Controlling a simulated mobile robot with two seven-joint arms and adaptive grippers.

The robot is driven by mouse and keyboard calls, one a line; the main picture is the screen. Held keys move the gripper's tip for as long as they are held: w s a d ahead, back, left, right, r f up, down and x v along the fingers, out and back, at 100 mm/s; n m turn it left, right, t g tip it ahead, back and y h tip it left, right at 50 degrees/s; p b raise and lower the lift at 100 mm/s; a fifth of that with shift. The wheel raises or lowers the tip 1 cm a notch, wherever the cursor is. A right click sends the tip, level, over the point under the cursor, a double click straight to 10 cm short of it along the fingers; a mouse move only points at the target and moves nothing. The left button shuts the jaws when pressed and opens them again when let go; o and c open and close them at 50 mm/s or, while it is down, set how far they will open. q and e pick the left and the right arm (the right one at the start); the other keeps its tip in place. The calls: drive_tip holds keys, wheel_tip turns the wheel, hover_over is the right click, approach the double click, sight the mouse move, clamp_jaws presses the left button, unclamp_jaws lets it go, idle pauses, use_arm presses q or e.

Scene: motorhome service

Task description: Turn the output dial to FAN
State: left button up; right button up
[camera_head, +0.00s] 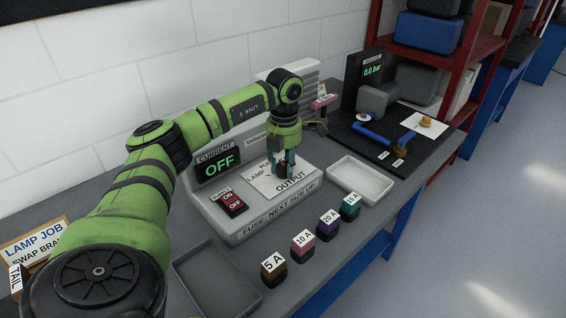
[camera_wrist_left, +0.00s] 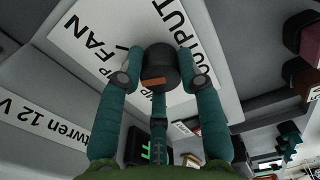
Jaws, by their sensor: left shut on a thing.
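The output dial (camera_wrist_left: 158,66) is a dark round knob with an orange mark, on a white label plate (camera_wrist_left: 88,40) of a grey service panel. The plate carries the words FAN and OUTPUT, with other lettering partly covered. My left gripper (camera_head: 281,168) reaches down onto the plate (camera_head: 262,184) in the head view and hides most of the dial there. The orange mark faces the lower part of that view, not the FAN word. My right gripper is not in view.
The panel's CURRENT display (camera_head: 219,163) reads OFF, above a red ON/OFF switch (camera_head: 232,203). Labelled fuse blocks, such as 5 A (camera_head: 273,269), line the bench front. Empty trays (camera_head: 360,180) sit beside the panel. A black board with blue pipework (camera_head: 378,138) stands farther right.

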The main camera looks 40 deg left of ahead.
sight(286, 165)
use_arm(q)
drive_tip(key=m, duration=0.5)
drive_tip(key=shift+w+d+r+m, duration=0.1)
drive_tip(key=shift+w+r+m, duration=0.1)
drive_tip(key=shift+r+m, duration=0.1)
drive_tip(key=shift+f, duration=0.1)
idle(0.4)
drive_tip(key=o, duration=1.1)
drive_tip(key=shift+o, duration=0.2)
drive_tip(key=shift+d+f, duration=0.1)
drive_tip(key=shift+d, duration=0.05)
drive_tip(key=shift+r, duration=0.4)
wheel_tip(286, 165, up, 11)
drive_tip(key=shift+r, duration=0.1)
